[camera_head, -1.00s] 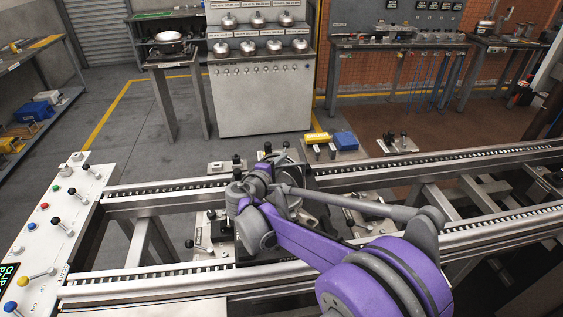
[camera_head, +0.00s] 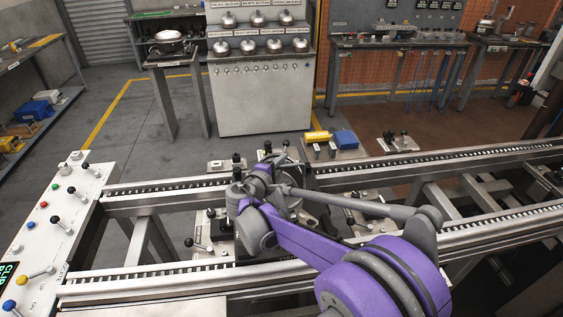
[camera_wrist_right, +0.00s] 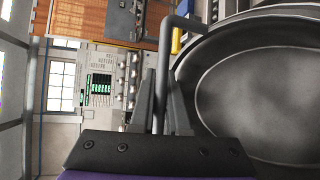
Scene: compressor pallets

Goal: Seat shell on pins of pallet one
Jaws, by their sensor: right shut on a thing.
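In the right wrist view the shell (camera_wrist_right: 262,95) is a large grey round bowl filling the right side, its curved rim tilted in the picture. A thin bent grey tube (camera_wrist_right: 184,22) stands at its edge. My right gripper (camera_wrist_right: 160,100) is shut on this tube. In the head view my right gripper (camera_head: 266,165) is over the pallet on the conveyor, and my purple and grey arm hides most of the shell and pallet. My left gripper is not in view.
The conveyor rails (camera_head: 165,188) run across the view. A control panel (camera_head: 60,215) with levers stands at the left. A yellow piece (camera_head: 317,137) and a blue box (camera_head: 345,139) lie beyond the rail. A rack (camera_head: 262,95) with several metal domes stands behind.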

